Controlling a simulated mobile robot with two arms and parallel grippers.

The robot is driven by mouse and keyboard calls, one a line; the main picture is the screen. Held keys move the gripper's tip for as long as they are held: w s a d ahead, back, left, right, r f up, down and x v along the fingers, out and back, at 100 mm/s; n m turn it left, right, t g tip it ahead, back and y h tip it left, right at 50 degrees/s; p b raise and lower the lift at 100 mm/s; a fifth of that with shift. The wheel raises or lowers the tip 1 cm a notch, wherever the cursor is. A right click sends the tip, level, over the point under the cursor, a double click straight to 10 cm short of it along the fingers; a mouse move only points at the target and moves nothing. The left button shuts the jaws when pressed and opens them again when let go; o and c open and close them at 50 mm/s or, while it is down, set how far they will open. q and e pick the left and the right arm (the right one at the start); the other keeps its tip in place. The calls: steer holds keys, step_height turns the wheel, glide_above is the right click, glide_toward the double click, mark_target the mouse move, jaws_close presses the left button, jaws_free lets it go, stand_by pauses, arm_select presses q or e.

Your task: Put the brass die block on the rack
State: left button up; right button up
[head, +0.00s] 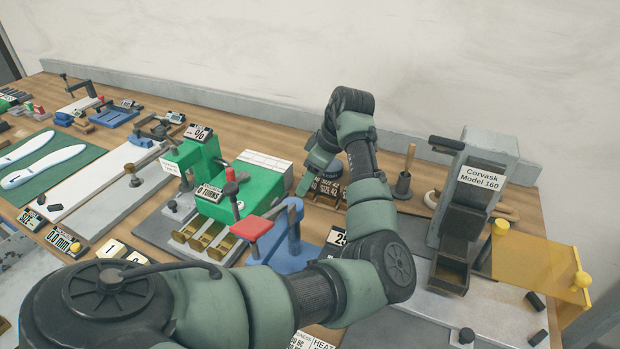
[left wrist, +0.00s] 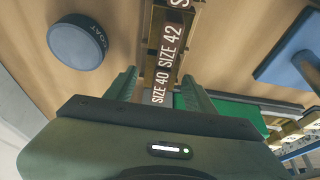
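The rack (head: 325,202) is a brown stand with SIZE labels, behind the blue press at the middle of the bench. In the left wrist view its label strip (left wrist: 165,60) reads SIZE 40 and SIZE 42, with brass-coloured surfaces (left wrist: 187,38) along its sides. My left gripper (head: 308,182) is at the rack, pointing down, partly hidden by my arm. In the left wrist view its fingers (left wrist: 158,88) are apart, with the label strip showing between them. I cannot tell which brass surface is the die block. My right gripper is not in view.
A green machine (head: 238,195) and a blue press (head: 285,255) with a red pad stand left of the rack. A blue round COAT container (left wrist: 82,48) sits beside it. The grey Corvask machine (head: 470,190) and a yellow guard (head: 535,262) are at right.

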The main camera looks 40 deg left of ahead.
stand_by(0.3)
arm_select(q)
steer(key=v, duration=1.2)
steer(key=shift+b, duration=0.35)
steer(key=shift+a, duration=0.1)
